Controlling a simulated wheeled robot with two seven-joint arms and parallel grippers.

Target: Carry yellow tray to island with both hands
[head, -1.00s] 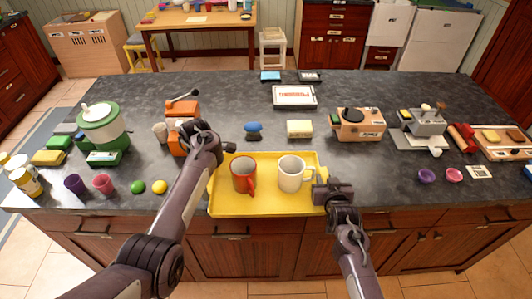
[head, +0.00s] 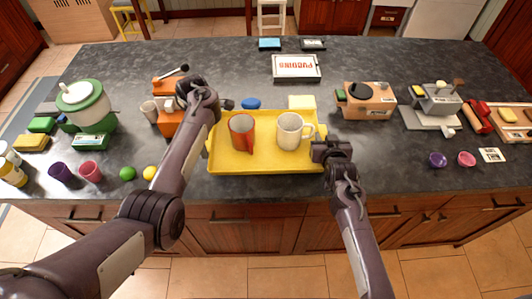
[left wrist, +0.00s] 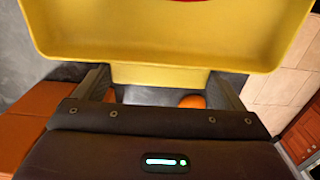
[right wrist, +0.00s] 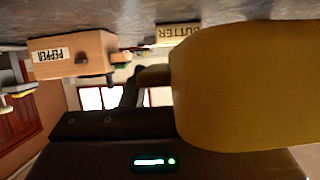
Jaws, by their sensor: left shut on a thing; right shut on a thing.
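The yellow tray (head: 265,165) is over the front middle of the island top (head: 400,170). I cannot tell whether it touches the surface. It looks about level. A red mug (head: 241,132) and a white mug (head: 289,131) stand upright on it. My left gripper (head: 222,104) is shut on the tray's left end; the left wrist view shows the tray's yellow handle (left wrist: 160,75) between its fingers. My right gripper (head: 326,150) is shut at the tray's right end. In the right wrist view the tray (right wrist: 250,90) hides much of the grip.
Close behind the tray are a blue item (head: 251,103) and a butter block (head: 302,102). An orange machine (head: 170,118) stands just left, by my left arm. A wooden pepper box (head: 366,100) is to the right.

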